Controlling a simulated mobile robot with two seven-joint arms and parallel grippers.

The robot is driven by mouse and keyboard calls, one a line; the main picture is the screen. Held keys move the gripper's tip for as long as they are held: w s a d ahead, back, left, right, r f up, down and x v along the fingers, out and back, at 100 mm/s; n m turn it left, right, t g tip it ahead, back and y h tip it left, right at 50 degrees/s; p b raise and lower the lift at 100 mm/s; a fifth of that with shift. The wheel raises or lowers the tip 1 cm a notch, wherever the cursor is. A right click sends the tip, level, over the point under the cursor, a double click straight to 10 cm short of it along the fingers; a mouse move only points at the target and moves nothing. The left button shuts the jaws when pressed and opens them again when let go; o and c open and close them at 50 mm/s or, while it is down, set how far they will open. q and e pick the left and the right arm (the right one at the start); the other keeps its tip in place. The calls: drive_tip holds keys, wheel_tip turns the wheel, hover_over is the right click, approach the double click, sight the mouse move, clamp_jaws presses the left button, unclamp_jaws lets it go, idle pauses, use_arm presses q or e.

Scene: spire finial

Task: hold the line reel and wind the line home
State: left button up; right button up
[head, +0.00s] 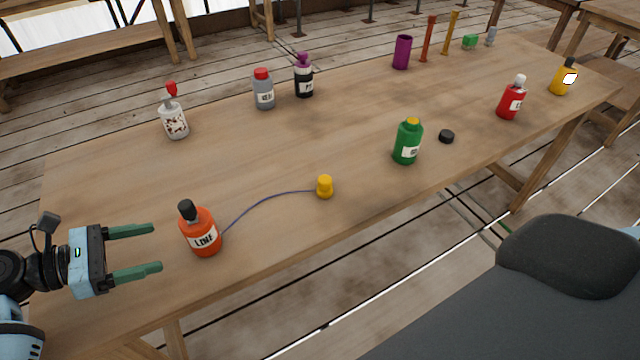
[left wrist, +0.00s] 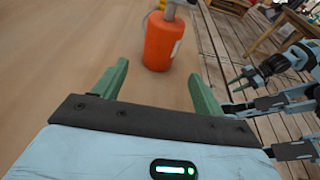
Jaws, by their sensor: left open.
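The line reel (head: 201,238), an orange bottle with a dark cap and a LINE label, stands upright near the table's front left edge. A thin purple line (head: 262,199) runs from it in a curve to a small yellow knob-like piece (head: 325,187) on the table. My left gripper (head: 157,248) is open and empty, left of the reel, its green fingers pointing towards it. In the left wrist view the reel (left wrist: 163,42) stands just beyond the fingertips, apart from them. My right gripper (left wrist: 240,79) shows small in the left wrist view; its opening is unclear.
On the wooden table (head: 290,245) stand a green bottle (head: 407,142), a black disc (head: 447,136), a white spotted bottle (head: 173,121), a grey bottle (head: 264,91), a red bottle (head: 511,99) and other items farther back. The table between reel and green bottle is mostly clear.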

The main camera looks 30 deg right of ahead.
sight(187, 238)
use_arm(q)
drive_tip(key=b+x, duration=0.3)
drive_tip(key=x, duration=0.2)
drive_tip(key=shift+f, duration=0.2)
drive_tip(key=d, duration=0.3)
drive_tip(key=shift+p, duration=0.4)
drive_tip(key=shift+d+f, duration=0.4)
drive_tip(key=shift+d, duration=0.25)
drive_tip(key=shift+f, duration=0.1)
drive_tip(key=c, duration=0.7)
